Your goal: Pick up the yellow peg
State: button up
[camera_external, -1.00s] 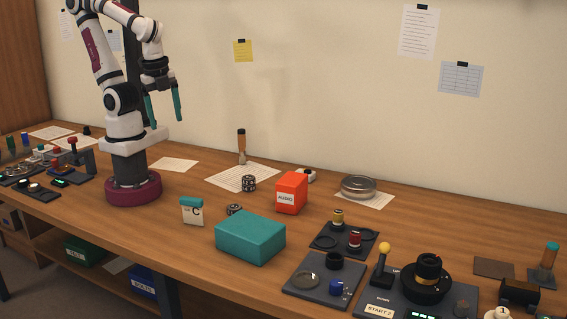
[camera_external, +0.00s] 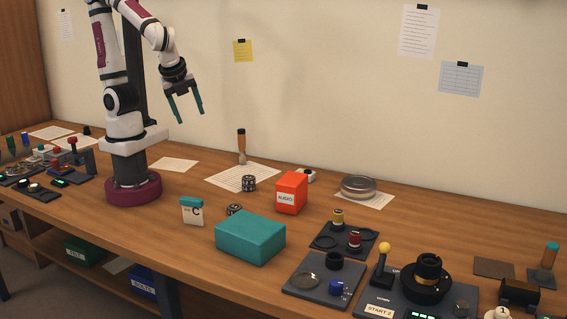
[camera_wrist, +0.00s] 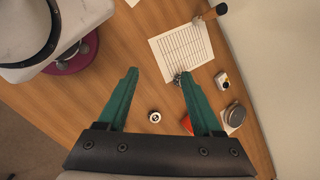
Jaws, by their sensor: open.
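What looks like the yellow peg (camera_external: 338,215), a small yellow cylinder, stands on a dark square tray (camera_external: 322,239) right of centre in the external view. A similar red peg (camera_external: 354,238) stands close to it on the same tray. My gripper (camera_external: 191,118) is open and empty, high above the table and well to the left of the yellow peg. In the wrist view my gripper (camera_wrist: 158,72) shows its two teal fingers spread apart; I cannot make out the yellow peg there.
A teal box (camera_external: 250,238) and an orange-red box (camera_external: 291,193) stand left of the tray. A dark tray with a blue part (camera_external: 337,288) and a yellow-knobbed lever (camera_external: 384,249) stand in front and right.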

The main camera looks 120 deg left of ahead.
jog(key=w+a+f+m+t+y, duration=0.1)
jog(key=w+a+m+t+y, duration=0.2)
jog(key=w, duration=0.5)
jog(key=w+a+f+m+y, duration=0.1)
jog(key=w+m+y, duration=0.2)
jog(key=w+m, duration=0.3)
jog(key=m+t+h, duration=0.3)
jog(key=m+t, duration=0.6)
jog(key=m, duration=0.3)
send_near(338, 211)
jog(key=x, duration=1)
jog(key=shift+w+f, duration=0.1)
jog(key=shift+f, duration=0.3)
jog(key=shift+d, duration=0.1)
grip_shut()
